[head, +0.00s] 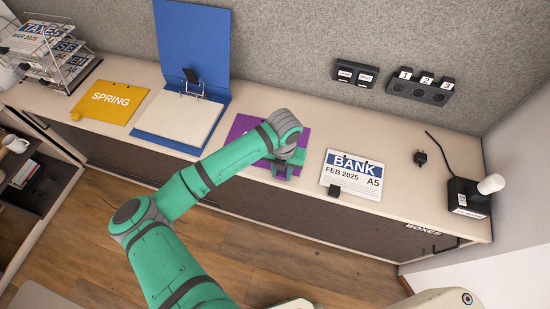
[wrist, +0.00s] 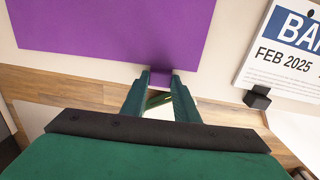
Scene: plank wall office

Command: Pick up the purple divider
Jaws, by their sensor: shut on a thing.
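The purple divider (head: 242,125) lies flat on the long counter, partly hidden by my arm in the head view. It fills the upper left of the wrist view (wrist: 115,25), with a small tab on its near edge. My gripper (wrist: 160,78) is shut on that tab at the counter's front edge. In the head view my gripper (head: 282,168) is over the near side of the divider. The divider appears to rest on the counter still.
Right of the divider lies a BANK FEB 2025 sheet (head: 351,175) with a black clip (wrist: 257,98). To the left are an open blue binder (head: 192,45) and a yellow SPRING divider (head: 111,102). A black device (head: 468,196) stands at the right end.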

